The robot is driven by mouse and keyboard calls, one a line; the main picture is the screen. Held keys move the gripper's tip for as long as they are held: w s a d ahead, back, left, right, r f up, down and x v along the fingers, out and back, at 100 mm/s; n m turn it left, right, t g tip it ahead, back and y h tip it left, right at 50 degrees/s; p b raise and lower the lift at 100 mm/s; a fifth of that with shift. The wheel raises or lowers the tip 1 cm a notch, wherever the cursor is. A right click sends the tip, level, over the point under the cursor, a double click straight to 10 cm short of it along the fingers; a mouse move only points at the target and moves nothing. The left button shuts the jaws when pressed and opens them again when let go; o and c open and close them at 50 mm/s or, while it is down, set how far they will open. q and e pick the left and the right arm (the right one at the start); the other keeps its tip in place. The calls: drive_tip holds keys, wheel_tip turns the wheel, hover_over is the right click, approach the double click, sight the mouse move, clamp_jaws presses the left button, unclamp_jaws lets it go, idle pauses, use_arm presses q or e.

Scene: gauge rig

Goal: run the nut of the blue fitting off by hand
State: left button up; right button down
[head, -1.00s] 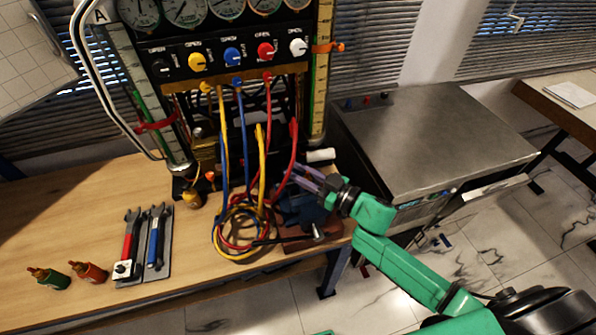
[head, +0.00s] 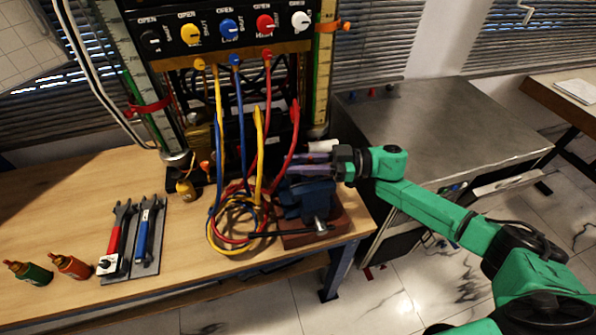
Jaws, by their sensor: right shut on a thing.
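My right gripper (head: 300,167) reaches in from the right, low over the blue vise (head: 306,198) at the front right of the bench. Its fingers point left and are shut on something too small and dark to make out. The red hose (head: 292,140) passes close by the fingertips. A blue fitting (head: 235,60) shows on the brass-coloured strip under the blue knob, with the blue hose (head: 241,115) hanging from it. No gripper is at that fitting. Its nut is too small to make out. My left gripper is not in view.
Two wrenches, red-handled (head: 115,238) and blue-handled (head: 145,235), lie on a grey mat (head: 152,268) at left. Coiled hoses (head: 232,222) crowd the vise. A steel cabinet (head: 440,125) stands right.

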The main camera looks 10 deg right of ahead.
drive_tip(key=shift+s+d+n+g+h+b, duration=0.1)
drive_tip(key=shift+s+n+g+h+b, duration=0.2)
drive_tip(key=shift+n+g+b, duration=1.4)
drive_tip(key=shift+s+a+n+g+h+b, duration=0.1)
drive_tip(key=shift+s+n+g+h+b, duration=0.25)
drive_tip(key=shift+n+g+b, duration=1.3)
drive_tip(key=shift+s+d+n+g+h+b, duration=0.1)
drive_tip(key=shift+s+n+g+h+b, duration=0.4)
drive_tip(key=shift+g+b, duration=2.25)
drive_tip(key=shift+w+y, duration=0.2)
drive_tip(key=shift+y, duration=0.05)
drive_tip(key=c, duration=0.7)
unclamp_jaws()
